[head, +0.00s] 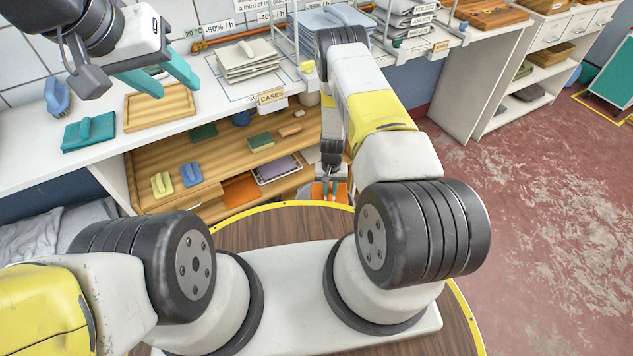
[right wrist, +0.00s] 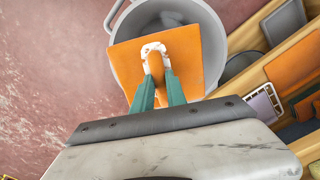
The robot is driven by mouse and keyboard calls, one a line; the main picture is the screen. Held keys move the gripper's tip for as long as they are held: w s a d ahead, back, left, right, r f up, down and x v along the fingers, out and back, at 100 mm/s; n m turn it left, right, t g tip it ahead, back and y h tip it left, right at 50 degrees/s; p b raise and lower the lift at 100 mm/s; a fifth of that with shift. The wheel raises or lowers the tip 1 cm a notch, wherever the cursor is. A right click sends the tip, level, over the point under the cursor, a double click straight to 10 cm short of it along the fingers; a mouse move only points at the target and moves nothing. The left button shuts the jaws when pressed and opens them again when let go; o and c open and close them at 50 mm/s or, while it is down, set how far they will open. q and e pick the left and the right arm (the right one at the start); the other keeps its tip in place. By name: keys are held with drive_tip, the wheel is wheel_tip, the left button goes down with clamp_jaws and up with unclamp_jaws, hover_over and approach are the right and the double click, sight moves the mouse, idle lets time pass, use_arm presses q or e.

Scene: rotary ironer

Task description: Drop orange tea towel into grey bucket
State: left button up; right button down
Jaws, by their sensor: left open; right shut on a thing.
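The orange tea towel (right wrist: 190,55) is a flat orange square with an orange and white grip on top. My right gripper (right wrist: 160,78) is shut on that grip and holds the towel over the grey bucket (right wrist: 213,45). The towel covers much of the bucket's opening in the right wrist view; its height above the rim is hard to tell. In the head view the right gripper (head: 333,183) is small, low by the shelves, with the towel beneath it and the bucket mostly hidden. My left gripper (head: 163,78) is open and empty above the counter.
The counter holds a wooden tray (head: 160,106), a teal folded cloth (head: 88,132) and a beige stack (head: 247,62). Below, wooden shelves hold folded cloths, another orange one (head: 240,189) and a white basket (head: 278,170). The red floor (head: 540,190) at right is open.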

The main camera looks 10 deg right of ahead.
drive_tip(key=shift+f, duration=2.75)
drive_tip(key=c, duration=1.3)
unclamp_jaws()
drive_tip(key=shift+o, duration=0.2)
drive_tip(key=shift+r, duration=0.15)
wheel_tip(320, 180, up, 8)
drive_tip(key=shift+f, duration=0.2)
